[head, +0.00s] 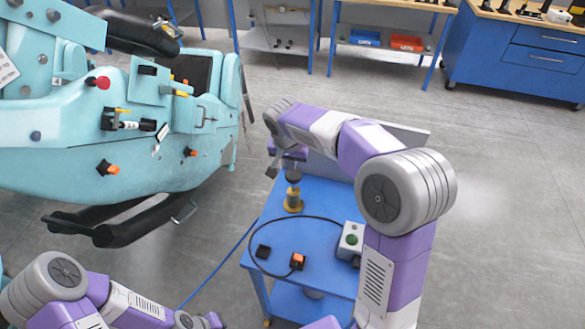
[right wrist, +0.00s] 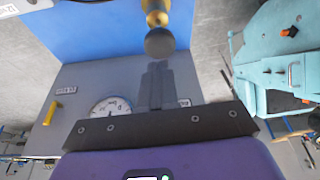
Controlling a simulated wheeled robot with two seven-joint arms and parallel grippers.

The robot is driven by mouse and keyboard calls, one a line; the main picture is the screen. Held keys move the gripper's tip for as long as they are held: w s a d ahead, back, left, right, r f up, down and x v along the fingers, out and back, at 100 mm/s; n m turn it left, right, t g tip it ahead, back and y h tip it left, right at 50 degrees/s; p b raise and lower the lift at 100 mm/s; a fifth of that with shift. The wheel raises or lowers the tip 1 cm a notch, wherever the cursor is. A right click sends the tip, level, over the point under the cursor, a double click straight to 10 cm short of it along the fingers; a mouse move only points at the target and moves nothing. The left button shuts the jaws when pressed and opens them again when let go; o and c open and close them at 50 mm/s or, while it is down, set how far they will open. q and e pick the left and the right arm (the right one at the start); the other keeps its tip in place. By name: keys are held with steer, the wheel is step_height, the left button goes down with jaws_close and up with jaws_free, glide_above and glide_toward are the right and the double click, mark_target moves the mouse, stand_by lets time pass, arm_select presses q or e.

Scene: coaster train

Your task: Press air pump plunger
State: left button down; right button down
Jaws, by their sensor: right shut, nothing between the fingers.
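The air pump (head: 293,203) stands on the blue cart, with a brass body and a dark round plunger knob (head: 293,176) on top. In the right wrist view the plunger knob (right wrist: 160,42) appears just past my fingertips, with its brass shaft behind it. My right gripper (right wrist: 158,66) is shut and empty, close to the knob. I cannot tell whether it touches the knob. In the head view, my right gripper hides part of the pump's top. My left arm is at the bottom left, and its gripper (head: 200,321) is partly cut off by the frame edge.
A grey panel (right wrist: 85,83) has a round gauge (right wrist: 111,107) and yellow handle (right wrist: 52,112). A teal coaster car (head: 60,160) stands left.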

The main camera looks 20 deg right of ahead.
steer(key=shift+v, duration=1.6)
